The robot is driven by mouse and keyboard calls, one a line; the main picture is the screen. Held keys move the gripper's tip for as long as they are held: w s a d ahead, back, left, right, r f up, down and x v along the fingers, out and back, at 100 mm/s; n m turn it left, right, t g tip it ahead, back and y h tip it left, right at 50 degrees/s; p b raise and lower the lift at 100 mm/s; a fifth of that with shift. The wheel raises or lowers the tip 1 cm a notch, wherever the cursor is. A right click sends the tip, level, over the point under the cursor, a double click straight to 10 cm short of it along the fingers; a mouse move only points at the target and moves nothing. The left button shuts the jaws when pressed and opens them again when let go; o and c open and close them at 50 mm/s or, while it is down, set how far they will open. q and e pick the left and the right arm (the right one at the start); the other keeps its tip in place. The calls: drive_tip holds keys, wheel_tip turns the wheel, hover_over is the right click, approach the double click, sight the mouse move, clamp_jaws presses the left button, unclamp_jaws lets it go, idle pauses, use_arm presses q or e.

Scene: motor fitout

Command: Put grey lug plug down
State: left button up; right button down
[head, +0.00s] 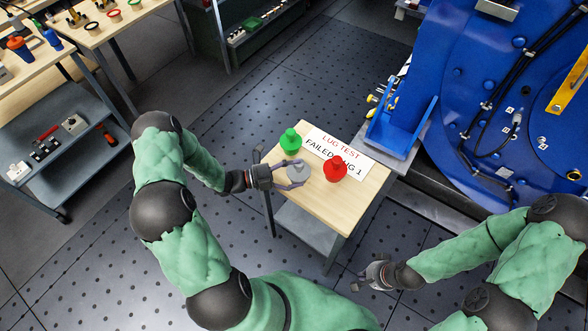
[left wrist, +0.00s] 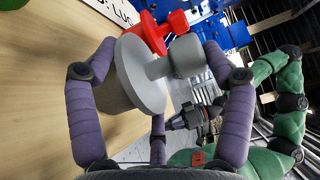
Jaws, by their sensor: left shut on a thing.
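The grey lug plug (head: 297,171) is at the small wooden-topped table, between a green plug (head: 290,140) and a red plug (head: 335,168). My left gripper (head: 301,174) reaches in from the left with its fingers around the grey plug, shut on it. In the left wrist view the grey plug (left wrist: 140,78) shows a wide disc, a stem and a rounded knob between purple fingers. The disc is close to the wood surface; I cannot tell whether it touches. My right gripper (head: 368,277) is low in front of the table, apparently open and empty.
A white card (head: 350,160) reading "LUG TEST FAILED" lies on the table (head: 322,208) partly behind the red plug. A blue bracket (head: 400,125) and large blue machine (head: 470,90) stand to the right. A grey cart (head: 60,175) and workbench are at left.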

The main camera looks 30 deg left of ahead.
use_arm(q)
drive_tip(key=o, duration=1.2)
drive_tip(key=shift+c, duration=0.2)
drive_tip(key=v, duration=1.2)
